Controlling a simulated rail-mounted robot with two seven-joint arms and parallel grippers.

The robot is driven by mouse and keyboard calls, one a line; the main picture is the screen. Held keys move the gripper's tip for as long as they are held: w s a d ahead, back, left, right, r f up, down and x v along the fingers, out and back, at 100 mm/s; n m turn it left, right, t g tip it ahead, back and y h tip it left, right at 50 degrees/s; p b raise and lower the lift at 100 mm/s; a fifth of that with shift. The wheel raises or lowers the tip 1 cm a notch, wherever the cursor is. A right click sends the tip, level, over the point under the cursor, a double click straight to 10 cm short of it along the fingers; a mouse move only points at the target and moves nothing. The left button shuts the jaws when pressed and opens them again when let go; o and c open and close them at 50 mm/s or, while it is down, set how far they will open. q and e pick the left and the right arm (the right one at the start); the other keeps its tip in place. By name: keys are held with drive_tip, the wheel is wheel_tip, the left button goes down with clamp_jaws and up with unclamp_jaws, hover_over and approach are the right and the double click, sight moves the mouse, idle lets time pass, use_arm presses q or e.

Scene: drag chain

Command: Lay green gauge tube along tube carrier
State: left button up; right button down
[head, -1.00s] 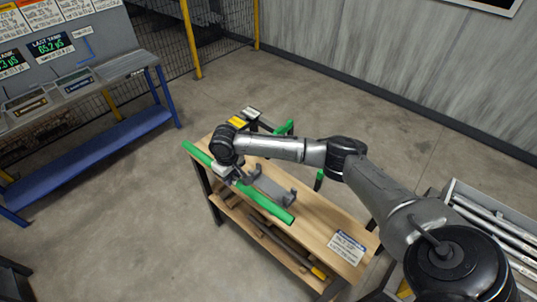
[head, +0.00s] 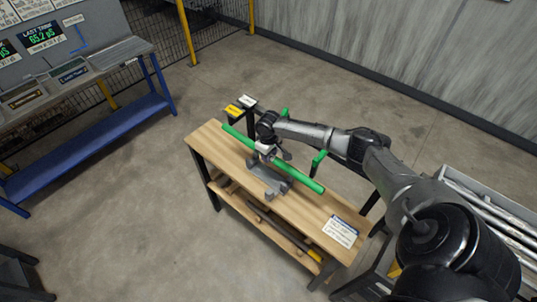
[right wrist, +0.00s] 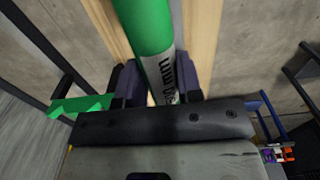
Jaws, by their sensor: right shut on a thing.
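The long green gauge tube (head: 303,177) runs diagonally above the wooden bench, held near its middle. My right gripper (head: 267,150) is shut on it; in the right wrist view the tube (right wrist: 146,25) sits between the two dark fingers (right wrist: 160,85), with a white printed band beside them. The grey tube carrier (head: 265,177) stands on the bench, its upturned cradle showing at the near end. In the head view the tube lies along the carrier's far side, roughly parallel to it. Its height over the carrier is hard to tell. My left gripper is not in view.
The wooden bench (head: 225,153) has a label card (head: 341,232) at its right end. Green brackets (head: 318,160) stand at its back edge, partly behind my arm. A bin of metal tubes (head: 485,215) is at right. A blue-framed console (head: 85,130) stands at left.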

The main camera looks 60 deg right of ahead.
drive_tip(key=shift+f+b, duration=3.15)
drive_tip(key=shift+b, duration=0.35)
drive_tip(key=shift+f, duration=1.55)
drive_tip(key=c, duration=1.1)
unclamp_jaws()
drive_tip(key=o, duration=0.4)
